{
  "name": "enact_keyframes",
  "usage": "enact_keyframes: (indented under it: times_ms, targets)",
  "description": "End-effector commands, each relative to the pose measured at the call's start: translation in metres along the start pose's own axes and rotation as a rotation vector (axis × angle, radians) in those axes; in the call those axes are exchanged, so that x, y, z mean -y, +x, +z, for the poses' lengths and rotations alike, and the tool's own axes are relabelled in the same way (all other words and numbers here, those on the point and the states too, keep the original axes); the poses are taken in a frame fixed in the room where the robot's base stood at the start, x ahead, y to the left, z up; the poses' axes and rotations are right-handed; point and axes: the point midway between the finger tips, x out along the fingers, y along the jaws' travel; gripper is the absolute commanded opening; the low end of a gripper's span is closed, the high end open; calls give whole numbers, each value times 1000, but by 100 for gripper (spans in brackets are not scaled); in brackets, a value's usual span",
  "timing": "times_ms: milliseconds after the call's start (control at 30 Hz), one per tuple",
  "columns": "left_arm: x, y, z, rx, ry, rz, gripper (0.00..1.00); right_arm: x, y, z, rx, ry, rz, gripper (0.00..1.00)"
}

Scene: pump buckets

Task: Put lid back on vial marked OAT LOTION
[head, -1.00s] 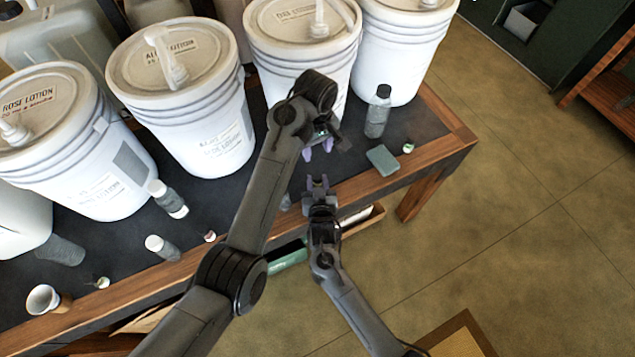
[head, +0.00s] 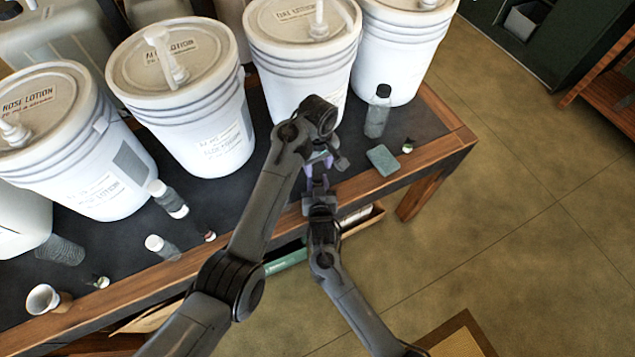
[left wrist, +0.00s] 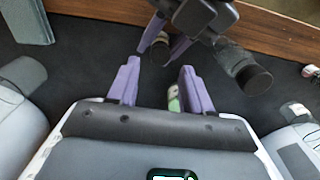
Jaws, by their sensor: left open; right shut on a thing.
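My left gripper (left wrist: 160,88) is open above the table, its purple fingers spread. A small green-and-white piece (left wrist: 173,98) shows beside its right finger; I cannot tell if they touch. My right gripper (left wrist: 166,45) comes from the table's front edge and is shut on a small round dark piece with a pale rim (left wrist: 158,49); I cannot tell whether it is a lid or a vial's end. In the head view the left gripper (head: 318,163) is right by the right gripper (head: 318,184). No vial marking is readable as OAT LOTION.
White pump buckets (head: 198,120) line the back of the dark table. A teal block (head: 383,160) and a black-capped bottle (head: 377,112) stand to the right. Other vials (head: 168,199) and a cup (head: 46,299) are at left. The wooden front edge (head: 400,178) is close.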

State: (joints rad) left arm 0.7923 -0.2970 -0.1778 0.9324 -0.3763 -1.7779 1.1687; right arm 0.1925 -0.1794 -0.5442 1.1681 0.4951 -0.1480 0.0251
Motion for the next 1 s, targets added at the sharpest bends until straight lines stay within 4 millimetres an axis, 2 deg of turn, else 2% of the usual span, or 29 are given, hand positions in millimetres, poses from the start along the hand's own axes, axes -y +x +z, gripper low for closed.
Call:
enact_keyframes:
  times_ms: [100,300,500,767,1000]
  targets:
    - [1,17,0,1,-1,-2,50,0,0,0,0,0,0,0]
    - [0,36,0,0,0,-1,50,0,0,0,0,0,0,0]
    - [0,44,0,0,0,0,50,0,0,0,1,0,0,0]
    - [0,44,0,0,0,1,50,0,0,0,1,0,0,0]
    - [0,44,0,0,-1,0,14,0,0,0,1,0,0,0]
